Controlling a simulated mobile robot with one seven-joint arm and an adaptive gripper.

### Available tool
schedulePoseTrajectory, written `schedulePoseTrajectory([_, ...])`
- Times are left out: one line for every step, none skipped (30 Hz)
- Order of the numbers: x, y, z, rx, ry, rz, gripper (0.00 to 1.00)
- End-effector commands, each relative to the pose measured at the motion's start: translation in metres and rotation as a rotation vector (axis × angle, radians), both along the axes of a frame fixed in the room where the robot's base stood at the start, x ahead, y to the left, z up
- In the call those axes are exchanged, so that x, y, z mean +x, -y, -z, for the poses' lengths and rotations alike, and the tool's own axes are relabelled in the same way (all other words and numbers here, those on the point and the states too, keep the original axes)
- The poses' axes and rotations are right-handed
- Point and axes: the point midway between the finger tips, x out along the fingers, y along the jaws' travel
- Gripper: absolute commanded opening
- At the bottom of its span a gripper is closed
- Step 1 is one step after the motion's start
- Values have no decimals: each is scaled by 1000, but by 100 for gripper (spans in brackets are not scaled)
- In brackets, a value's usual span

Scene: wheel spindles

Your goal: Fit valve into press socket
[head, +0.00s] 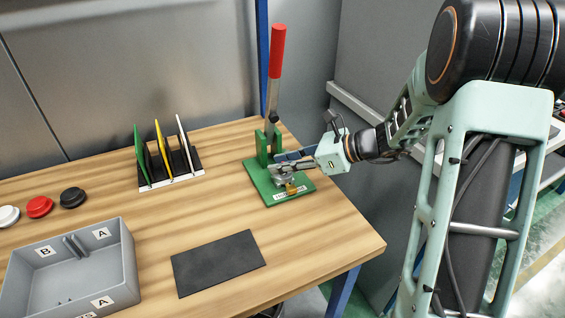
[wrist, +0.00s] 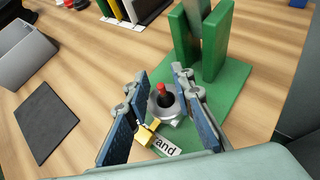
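The green press (head: 265,165) stands near the table's back right corner, its red-handled lever (head: 277,55) upright. In the wrist view, a part with a red tip and black stem (wrist: 162,94) stands upright in or on a round grey piece on the green base (wrist: 228,85). It looks like the valve; how deep it sits cannot be told. A small yellow block (wrist: 148,131) is beside it. My gripper (wrist: 160,88) is low over the base, its blue-padded fingers apart on either side of the part. I see no clear grip. In the head view my gripper (head: 298,165) partly covers the spot.
A grey bin (head: 125,265) marked A and B stands at front left. A dark mat (head: 218,262) lies flat in front of the press. A rack (head: 172,180) with coloured plates stands behind; white, red and black caps (head: 40,207) lie at left. Bare wood lies between.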

Motion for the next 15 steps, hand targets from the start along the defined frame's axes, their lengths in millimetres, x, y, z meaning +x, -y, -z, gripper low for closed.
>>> schedulePoseTrajectory([0,0,-3,0,1,0,22])
schedulePoseTrajectory([0,0,-5,0,1,0,22])
schedulePoseTrajectory([-1,3,-6,0,1,2,22])
schedulePoseTrajectory([-2,7,-8,-1,1,3,22])
schedulePoseTrajectory([-3,10,-10,-2,2,2,22])
schedulePoseTrajectory([-5,16,-14,-2,1,4,22])
schedulePoseTrajectory([-7,21,-17,-1,2,4,22])
schedulePoseTrajectory([-9,27,-20,-2,2,4,22])
schedulePoseTrajectory([-12,34,-25,-2,3,4,22])
schedulePoseTrajectory([-14,40,-28,-1,3,5,22])
schedulePoseTrajectory([-17,45,-31,-2,3,4,22])
schedulePoseTrajectory([-20,52,-35,-1,2,4,22])
schedulePoseTrajectory([-22,58,-38,-2,2,5,22])
schedulePoseTrajectory([-24,63,-42,-2,3,4,22])
schedulePoseTrajectory([-27,69,-45,-1,3,3,22])
